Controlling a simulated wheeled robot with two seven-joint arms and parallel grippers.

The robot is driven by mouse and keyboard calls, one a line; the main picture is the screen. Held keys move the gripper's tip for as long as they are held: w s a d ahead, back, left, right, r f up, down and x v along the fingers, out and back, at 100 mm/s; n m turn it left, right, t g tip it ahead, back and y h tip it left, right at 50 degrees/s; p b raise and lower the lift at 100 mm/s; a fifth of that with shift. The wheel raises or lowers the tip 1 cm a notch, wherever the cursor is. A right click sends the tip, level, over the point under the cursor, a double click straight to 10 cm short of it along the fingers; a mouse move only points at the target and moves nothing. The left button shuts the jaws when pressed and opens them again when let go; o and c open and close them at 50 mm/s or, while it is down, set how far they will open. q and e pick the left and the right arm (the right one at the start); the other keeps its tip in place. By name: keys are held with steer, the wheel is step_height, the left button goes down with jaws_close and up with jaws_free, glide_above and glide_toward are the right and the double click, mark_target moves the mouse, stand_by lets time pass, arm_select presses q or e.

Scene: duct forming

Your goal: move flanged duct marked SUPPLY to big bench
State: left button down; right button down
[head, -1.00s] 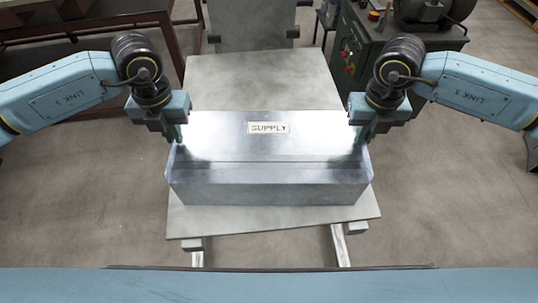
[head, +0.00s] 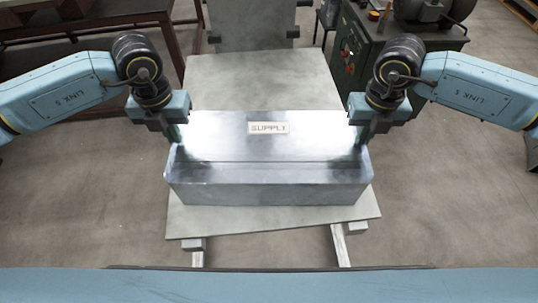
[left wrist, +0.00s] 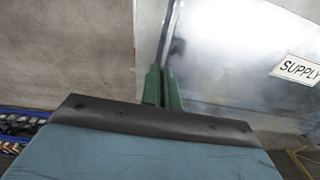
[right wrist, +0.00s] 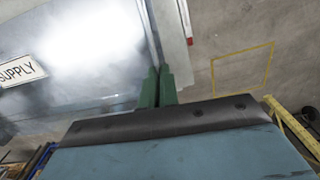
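The flanged duct (head: 265,150) is a shiny sheet-metal box with a white SUPPLY label (head: 268,128) on its top. It is over a grey board-topped stand in the middle of the head view; I cannot tell if it rests on it. My left gripper (head: 176,136) is at its left end and my right gripper (head: 362,136) at its right end. In the left wrist view the green fingers (left wrist: 163,88) are close together on the duct's thin edge. In the right wrist view the green fingers (right wrist: 157,88) pinch the opposite edge likewise. The fingertips' contact is partly hidden.
The grey stand top (head: 260,80) shows bare behind the duct. A dark brown bench (head: 100,35) stands at the back left, a green machine (head: 375,50) at the back right. Concrete floor is open on both sides. A blue surface (head: 270,287) crosses the near edge.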

arm_select(q)
steer(key=shift+w+r, duration=0.1)
steer(key=shift+r, duration=0.15)
arm_select(e)
steer(key=shift+w+r, duration=0.1)
steer(key=shift+r, duration=0.15)
stand_by(0.3)
